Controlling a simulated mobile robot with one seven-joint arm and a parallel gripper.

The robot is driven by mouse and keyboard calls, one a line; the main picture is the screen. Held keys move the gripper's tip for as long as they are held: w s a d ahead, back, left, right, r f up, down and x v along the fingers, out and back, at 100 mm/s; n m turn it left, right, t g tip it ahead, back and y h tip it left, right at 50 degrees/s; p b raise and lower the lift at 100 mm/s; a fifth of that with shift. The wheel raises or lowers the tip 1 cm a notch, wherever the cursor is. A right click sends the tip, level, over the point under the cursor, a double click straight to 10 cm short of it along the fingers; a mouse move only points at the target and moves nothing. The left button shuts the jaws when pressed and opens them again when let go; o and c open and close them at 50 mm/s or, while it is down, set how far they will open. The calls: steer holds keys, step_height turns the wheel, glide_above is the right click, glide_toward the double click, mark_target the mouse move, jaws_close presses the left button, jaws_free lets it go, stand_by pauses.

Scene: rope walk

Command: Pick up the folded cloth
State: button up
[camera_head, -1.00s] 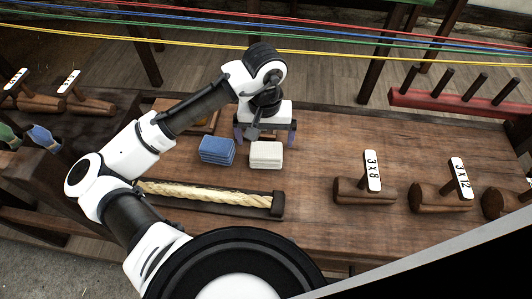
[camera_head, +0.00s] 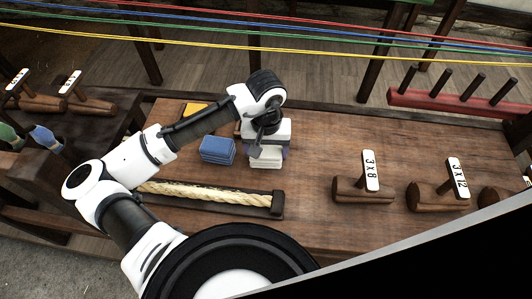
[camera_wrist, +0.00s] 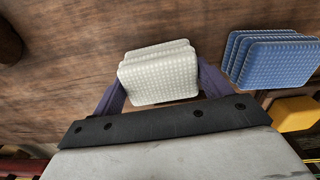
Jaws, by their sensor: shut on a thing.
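The white folded cloth (camera_head: 266,160) lies on the wooden bench in the head view, with its upper part hidden by my gripper. In the wrist view the cloth (camera_wrist: 158,75) is a white, textured stack of layers between two purple fingers. My gripper (camera_wrist: 160,82) is shut on it, one finger at each side. In the head view my gripper (camera_head: 266,150) is directly over the cloth. I cannot tell whether the cloth is clear of the bench. A blue folded cloth (camera_head: 217,150) is close on its left in the head view and on its right in the wrist view (camera_wrist: 272,60).
A yellow block-like thing (camera_wrist: 295,114) is near the blue cloth. A dark tray with pale rope (camera_head: 278,204) lies in front. Wooden tools labelled 3x8 (camera_head: 371,172) and 3x12 (camera_head: 461,179) stand to the right. Bare bench (camera_head: 330,140) lies between. Coloured lines (camera_head: 330,53) stretch across behind.

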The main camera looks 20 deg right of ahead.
steer(key=shift+r, duration=0.15)
steer(key=shift+c, duration=0.5)
step_height(320, 180, up, 20)
steer(key=shift+b, duration=0.35)
